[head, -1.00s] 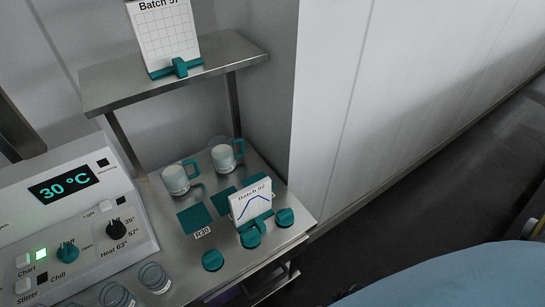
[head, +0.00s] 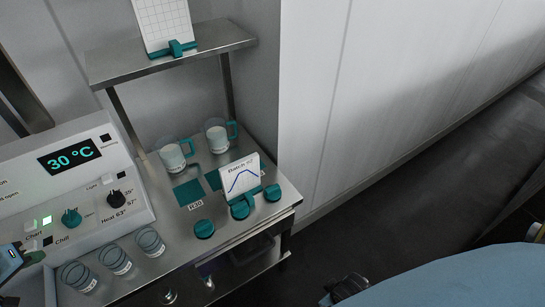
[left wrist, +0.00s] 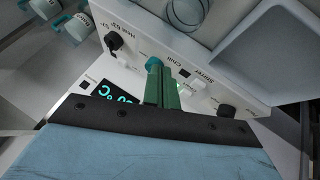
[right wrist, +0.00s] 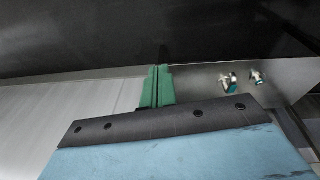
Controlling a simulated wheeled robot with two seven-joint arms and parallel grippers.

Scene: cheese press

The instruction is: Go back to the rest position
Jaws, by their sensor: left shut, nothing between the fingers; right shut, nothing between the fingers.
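My left gripper (left wrist: 162,72) shows in the left wrist view with its two green fingers together and nothing between them. It is in front of the control panel (left wrist: 222,92), near a teal knob (left wrist: 153,63); I cannot tell whether they touch. In the head view, part of my left arm (head: 10,262) shows at the left edge, by the panel. My right gripper (right wrist: 158,70) is also shut and empty in the right wrist view. It points toward a pale wall and a metal surface, with no object at its fingertips.
The control panel (head: 75,200) reads 30 °C. Two mugs (head: 172,156) (head: 217,138), a chart card (head: 240,178), teal lids (head: 204,229) and several glass jars (head: 150,242) stand on the steel bench. The floor (head: 420,220) at right is open.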

